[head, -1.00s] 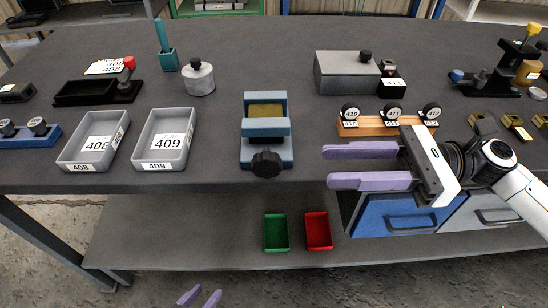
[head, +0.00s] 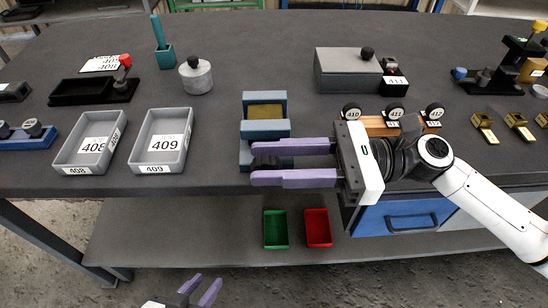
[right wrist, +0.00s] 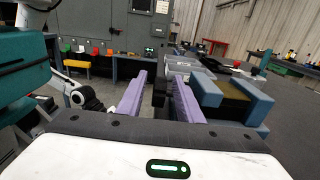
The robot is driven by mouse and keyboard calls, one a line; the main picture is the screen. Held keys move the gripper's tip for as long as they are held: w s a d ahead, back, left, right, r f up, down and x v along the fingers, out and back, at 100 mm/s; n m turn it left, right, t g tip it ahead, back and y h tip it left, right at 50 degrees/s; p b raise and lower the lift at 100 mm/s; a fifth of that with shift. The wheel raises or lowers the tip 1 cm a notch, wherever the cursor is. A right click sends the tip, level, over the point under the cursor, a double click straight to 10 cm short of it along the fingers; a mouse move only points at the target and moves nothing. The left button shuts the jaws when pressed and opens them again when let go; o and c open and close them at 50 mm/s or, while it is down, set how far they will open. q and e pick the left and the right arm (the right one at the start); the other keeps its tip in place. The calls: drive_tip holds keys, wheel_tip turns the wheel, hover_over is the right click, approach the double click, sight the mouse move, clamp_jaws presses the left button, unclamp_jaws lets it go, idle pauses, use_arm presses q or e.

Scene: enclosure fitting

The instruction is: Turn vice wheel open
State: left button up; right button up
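The blue vice (head: 264,128) stands at the table's front edge in the head view, with a tan block (head: 265,111) between its jaws. Its black wheel (head: 264,163) faces the front edge, partly hidden by my right gripper (head: 254,164). That gripper's purple fingers come in from the right, one on either side of the wheel, apart. In the right wrist view the dark wheel (right wrist: 160,92) shows between the fingers (right wrist: 160,80); contact is unclear. The vice (right wrist: 232,97) is right of them there. My left gripper (head: 204,290) is open and empty, low at the bottom of the head view.
Grey trays 408 (head: 90,141) and 409 (head: 159,140) lie left of the vice. An orange rack (head: 376,127) with round pieces sits behind my right wrist. Green (head: 275,229) and red (head: 318,228) bins are on the lower shelf. The table behind the vice is clear.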

use_arm(q)
drive_tip(key=shift+s, duration=0.1)
use_arm(e)
clamp_jaws()
drive_tip(key=shift+r+p, duration=0.15)
drive_tip(key=shift+p, duration=0.3)
drive_tip(key=r+h+p, duration=0.1)
drive_tip(key=p, duration=0.5)
drive_tip(key=shift+a+h, duration=0.1)
drive_tip(key=shift+h, duration=0.2)
drive_tip(key=h+p, duration=0.1)
drive_tip(key=p, duration=0.3)
drive_tip(key=h+p, duration=0.1)
drive_tip(key=p, duration=0.1)
drive_tip(key=shift+a+f+p, duration=0.1)
drive_tip(key=shift+a+p, duration=0.05)
drive_tip(key=shift+p, duration=0.15)
drive_tip(key=shift+a+f+h+p, duration=0.1)
drive_tip(key=shift+f+h+p, duration=0.05)
drive_tip(key=shift+h+p, duration=0.4)
use_arm(q)
wheel_tip(320, 180, up, 11)
drive_tip(key=a, duration=0.1)
drive_tip(key=shift+s+a, duration=0.35)
use_arm(e)
drive_tip(key=shift+a+f+h, duration=0.1)
drive_tip(key=shift+f+h, duration=0.1)
drive_tip(key=shift+h, duration=0.85)
use_arm(q)
drive_tip(key=shift+r, duration=0.1)
